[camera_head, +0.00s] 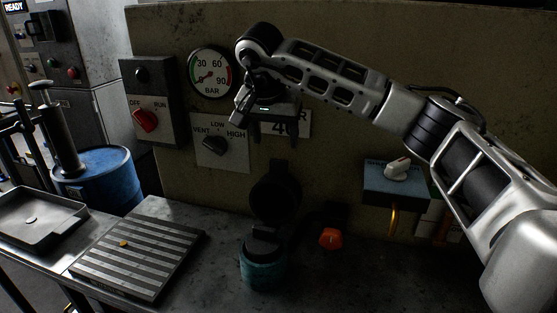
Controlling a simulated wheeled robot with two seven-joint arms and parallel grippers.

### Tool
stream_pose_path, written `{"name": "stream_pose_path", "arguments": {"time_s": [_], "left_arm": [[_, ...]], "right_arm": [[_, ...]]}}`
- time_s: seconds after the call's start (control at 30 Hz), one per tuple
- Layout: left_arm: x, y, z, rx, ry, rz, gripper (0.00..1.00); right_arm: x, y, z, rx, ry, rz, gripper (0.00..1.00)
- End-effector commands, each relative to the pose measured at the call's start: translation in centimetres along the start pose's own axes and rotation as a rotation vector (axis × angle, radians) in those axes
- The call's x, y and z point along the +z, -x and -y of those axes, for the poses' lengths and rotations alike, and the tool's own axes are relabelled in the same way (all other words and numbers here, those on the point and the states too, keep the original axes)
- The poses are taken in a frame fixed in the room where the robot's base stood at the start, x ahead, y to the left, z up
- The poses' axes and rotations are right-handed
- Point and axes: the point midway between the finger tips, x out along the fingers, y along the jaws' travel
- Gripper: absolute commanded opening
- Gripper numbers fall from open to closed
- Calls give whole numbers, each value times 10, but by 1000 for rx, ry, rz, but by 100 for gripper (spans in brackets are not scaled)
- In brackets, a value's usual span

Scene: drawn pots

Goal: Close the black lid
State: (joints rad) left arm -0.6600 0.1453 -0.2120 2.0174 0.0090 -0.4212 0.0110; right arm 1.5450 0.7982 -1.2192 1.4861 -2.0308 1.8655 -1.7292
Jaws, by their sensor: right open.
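The black lid (276,198) stands tipped up on the back of a teal pot (262,272), which has a dark collar at its top. The lid is open, with a small tab at its upper edge. My right gripper (281,136) is open and empty. It hangs above the lid with its fingers pointing down, apart from it, in front of the wall panel. My left gripper is not in view.
A ribbed metal plate (150,250) with a small yellow piece lies left of the pot. An orange knob (330,238) is to its right, and a blue box with a white handle (397,184) is further right. The wall holds a gauge (211,74) and a red switch (145,120).

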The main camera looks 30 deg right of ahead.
Motion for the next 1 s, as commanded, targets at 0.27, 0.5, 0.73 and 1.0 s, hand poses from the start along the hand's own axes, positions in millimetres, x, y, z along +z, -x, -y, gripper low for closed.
{"name": "stream_pose_path", "arguments": {"time_s": [0.27,0.5,0.73,1.0], "left_arm": [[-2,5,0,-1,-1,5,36],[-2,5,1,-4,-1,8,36],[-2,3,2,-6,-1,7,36],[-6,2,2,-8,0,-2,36]], "right_arm": [[0,-58,-1,3,-1,3,62],[0,-84,0,-1,0,1,62],[0,-89,0,-2,0,1,62],[0,-89,0,-2,0,1,23]]}}
